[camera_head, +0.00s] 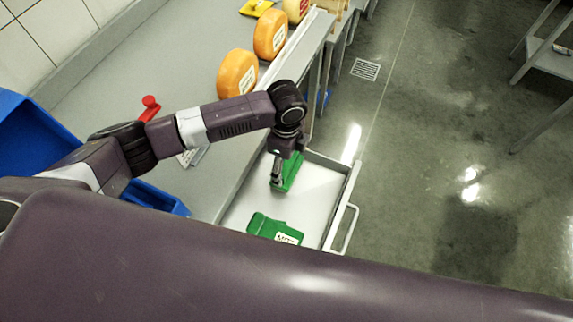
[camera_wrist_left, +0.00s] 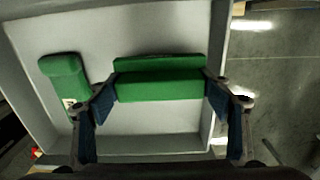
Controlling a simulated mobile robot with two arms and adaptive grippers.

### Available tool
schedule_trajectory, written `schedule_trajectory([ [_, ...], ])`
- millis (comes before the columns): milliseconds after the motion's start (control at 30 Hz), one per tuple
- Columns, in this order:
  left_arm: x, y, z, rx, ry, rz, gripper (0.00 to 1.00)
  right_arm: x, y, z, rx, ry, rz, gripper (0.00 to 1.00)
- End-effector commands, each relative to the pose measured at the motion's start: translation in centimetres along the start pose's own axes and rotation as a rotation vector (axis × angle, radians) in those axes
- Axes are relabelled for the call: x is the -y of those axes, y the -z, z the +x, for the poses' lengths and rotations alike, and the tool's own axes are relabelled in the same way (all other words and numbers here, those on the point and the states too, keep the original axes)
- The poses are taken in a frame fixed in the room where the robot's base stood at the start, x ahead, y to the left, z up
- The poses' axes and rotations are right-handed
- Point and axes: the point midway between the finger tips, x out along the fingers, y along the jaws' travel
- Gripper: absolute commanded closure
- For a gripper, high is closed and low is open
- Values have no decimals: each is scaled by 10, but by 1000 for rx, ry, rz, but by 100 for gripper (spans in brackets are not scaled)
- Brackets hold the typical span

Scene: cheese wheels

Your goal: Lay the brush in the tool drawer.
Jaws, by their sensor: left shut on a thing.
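The tool drawer (camera_head: 318,192) is pulled open, light grey with a handle on its right side. My left gripper (camera_head: 279,178) points down over the drawer and is shut on a green brush (camera_head: 292,170). In the left wrist view the brush (camera_wrist_left: 160,85) spans between the two fingers, over the drawer floor (camera_wrist_left: 150,145). I cannot tell whether it touches the floor. A second green thing with a white label (camera_head: 272,228) lies in the drawer, apart from the brush; it also shows in the left wrist view (camera_wrist_left: 63,75). My right gripper is not in view.
The grey counter (camera_head: 110,90) holds orange cheese wheels (camera_head: 237,73), a red-handled thing (camera_head: 150,107) and a yellow thing (camera_head: 256,7). A blue bin (camera_head: 35,135) stands at the left. The floor right of the drawer is clear.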

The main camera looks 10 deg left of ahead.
Motion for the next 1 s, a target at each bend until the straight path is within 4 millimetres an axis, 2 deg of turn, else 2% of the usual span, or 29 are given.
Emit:
schedule_trajectory([
  [133,1,1,15,-1,3,-1,47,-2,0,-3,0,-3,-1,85],
  [533,1,0,21,-1,2,0,47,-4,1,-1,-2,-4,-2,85],
  [567,1,0,20,-1,2,0,25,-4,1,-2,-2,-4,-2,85],
  [700,1,0,20,0,2,0,10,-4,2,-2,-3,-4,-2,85],
  [1000,1,0,18,0,3,0,10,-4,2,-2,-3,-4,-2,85],
])
